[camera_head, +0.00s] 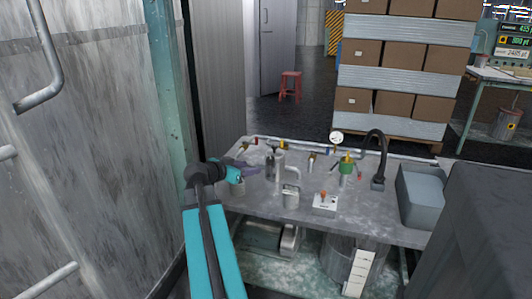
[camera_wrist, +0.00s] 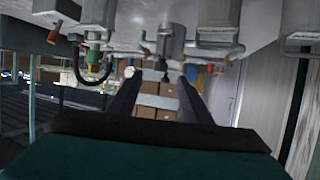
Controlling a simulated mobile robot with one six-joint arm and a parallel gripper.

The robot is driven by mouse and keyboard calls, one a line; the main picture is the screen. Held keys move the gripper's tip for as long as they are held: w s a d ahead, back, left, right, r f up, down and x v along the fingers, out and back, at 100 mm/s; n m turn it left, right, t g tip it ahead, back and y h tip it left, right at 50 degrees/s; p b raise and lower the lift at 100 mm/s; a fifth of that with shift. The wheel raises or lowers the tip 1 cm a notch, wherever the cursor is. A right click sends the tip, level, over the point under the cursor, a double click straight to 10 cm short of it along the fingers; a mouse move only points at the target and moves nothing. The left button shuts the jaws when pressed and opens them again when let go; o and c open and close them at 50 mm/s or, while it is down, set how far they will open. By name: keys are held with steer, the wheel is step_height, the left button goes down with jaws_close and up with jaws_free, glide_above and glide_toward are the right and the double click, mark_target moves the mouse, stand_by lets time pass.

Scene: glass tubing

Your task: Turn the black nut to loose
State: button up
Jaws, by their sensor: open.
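My gripper (camera_head: 246,168) reaches in over the left part of the grey workbench (camera_head: 245,205). In the wrist view, which is upside down, its two dark fingers (camera_wrist: 160,82) are open and apart, with nothing held. A small dark piece (camera_wrist: 165,77), likely the black nut, shows in the gap between the fingertips, at the end of a grey metal fitting (camera_wrist: 171,47). I cannot tell how far it is from the fingers. In the head view a dark upright part (camera_head: 270,166) stands just right of my gripper, beside a grey pipe post (camera_head: 280,178).
A bent grey pipe, a small box with an orange knob (camera_head: 324,202), a green valve (camera_head: 346,167), a gauge (camera_head: 336,137) and a black curved tap (camera_head: 377,150) stand to the right. A worn wall (camera_head: 100,130) closes the left.

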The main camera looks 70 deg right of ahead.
mark_target(268, 161)
steer(key=shift+w+a+r+p, duration=0.1)
steer(key=shift+w+r+p, duration=0.05)
steer(key=shift+r+p, duration=0.4)
steer(key=shift+w+a+r+p, duration=0.1)
steer(key=shift+w+r+p, duration=0.05)
steer(key=shift+r+p, duration=0.4)
steer(key=shift+d, duration=0.15)
steer(key=x, duration=1.3)
steer(key=shift+d+f, duration=0.2)
steer(key=shift+d, duration=0.1)
steer(key=shift+c, duration=0.3)
steer(key=c, duration=1)
steer(key=shift+s+a+f, duration=0.1)
steer(key=shift+s, duration=0.05)
